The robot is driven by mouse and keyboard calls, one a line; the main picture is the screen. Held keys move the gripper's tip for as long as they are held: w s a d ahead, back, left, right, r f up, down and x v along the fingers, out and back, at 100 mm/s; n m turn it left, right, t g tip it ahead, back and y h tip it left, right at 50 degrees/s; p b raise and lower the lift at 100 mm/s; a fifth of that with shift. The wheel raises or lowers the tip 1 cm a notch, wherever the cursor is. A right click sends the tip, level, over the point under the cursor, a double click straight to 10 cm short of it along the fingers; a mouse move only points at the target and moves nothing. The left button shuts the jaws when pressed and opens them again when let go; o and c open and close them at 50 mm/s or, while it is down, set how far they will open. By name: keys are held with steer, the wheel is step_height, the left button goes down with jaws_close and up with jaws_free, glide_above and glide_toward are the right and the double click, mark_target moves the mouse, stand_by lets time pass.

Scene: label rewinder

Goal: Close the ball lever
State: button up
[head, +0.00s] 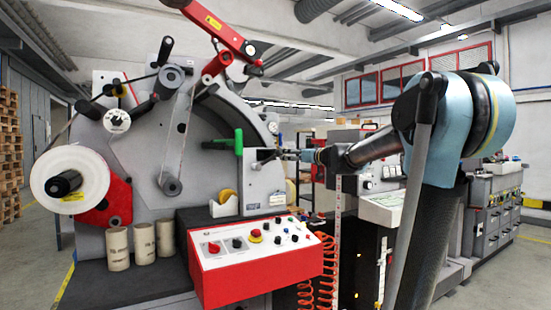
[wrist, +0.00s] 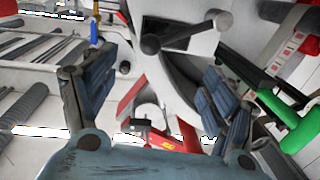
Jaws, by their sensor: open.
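The ball lever (wrist: 185,32), a dark bar with round ends, sits on a pale plate of the rewinder in the wrist view. In the head view it shows small and dark (head: 262,160) on the plate right of the green handle. My gripper (wrist: 156,78) is open and empty, its blue padded fingers spread with the lever beyond and between them. In the head view my gripper (head: 292,155) reaches in from the right, just right of the lever. I cannot tell whether it touches the lever.
A green handle (head: 238,142) stands close left of the lever; it also shows at right in the wrist view (wrist: 298,125). A red-and-white control panel (head: 255,252) lies below. A white roll (head: 70,185) and several cardboard cores (head: 143,240) are at left.

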mark_target(276, 154)
steer(key=x, duration=1.2)
steer(key=shift+w+a, duration=0.15)
steer(key=shift+a, duration=0.1)
steer(key=shift+c, duration=0.5)
steer(key=c, duration=1.4)
